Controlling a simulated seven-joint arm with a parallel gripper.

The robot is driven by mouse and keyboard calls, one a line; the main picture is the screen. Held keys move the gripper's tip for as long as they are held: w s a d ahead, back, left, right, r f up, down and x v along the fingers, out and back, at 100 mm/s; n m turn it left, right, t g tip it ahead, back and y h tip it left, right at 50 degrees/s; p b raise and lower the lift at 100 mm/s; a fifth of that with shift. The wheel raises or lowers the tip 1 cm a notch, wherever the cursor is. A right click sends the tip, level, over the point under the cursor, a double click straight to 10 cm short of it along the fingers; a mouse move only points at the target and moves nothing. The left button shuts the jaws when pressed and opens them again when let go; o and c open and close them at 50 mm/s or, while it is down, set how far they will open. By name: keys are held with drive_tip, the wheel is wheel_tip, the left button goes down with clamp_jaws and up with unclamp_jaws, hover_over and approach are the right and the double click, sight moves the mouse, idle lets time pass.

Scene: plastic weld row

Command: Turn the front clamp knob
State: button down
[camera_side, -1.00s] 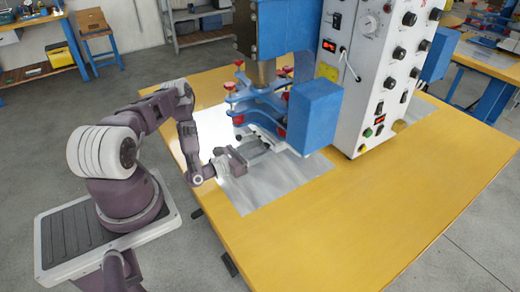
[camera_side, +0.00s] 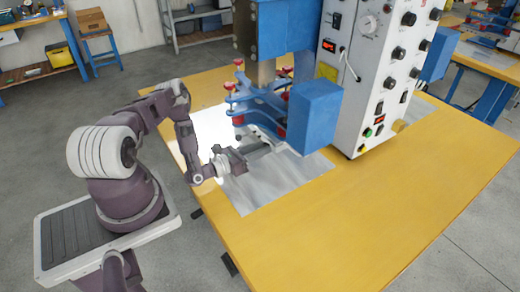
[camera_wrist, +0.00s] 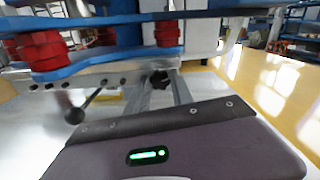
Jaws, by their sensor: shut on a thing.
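The black star-shaped front clamp knob (camera_wrist: 160,79) sits at the front of the clamp fixture in the wrist view. My gripper (camera_wrist: 164,85) reaches forward with its two grey fingers on either side of the knob, shut on it. In the side view my gripper (camera_side: 264,146) is low over the metal plate, pointing at the front of the blue clamp frame (camera_side: 262,104). The knob is too small or hidden to make out there.
A black ball-ended lever (camera_wrist: 76,115) stands left of my fingers in the wrist view. Red knobs (camera_wrist: 42,50) and blue plates are close above. The white control cabinet (camera_side: 362,60) and blue box (camera_side: 314,115) stand right. The yellow tabletop (camera_side: 370,215) is clear at front right.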

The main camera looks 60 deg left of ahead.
drive_tip(key=n, duration=0.4)
drive_tip(key=shift+n, duration=1.8)
drive_tip(key=c, duration=1.1)
unclamp_jaws()
drive_tip(key=s, duration=0.7)
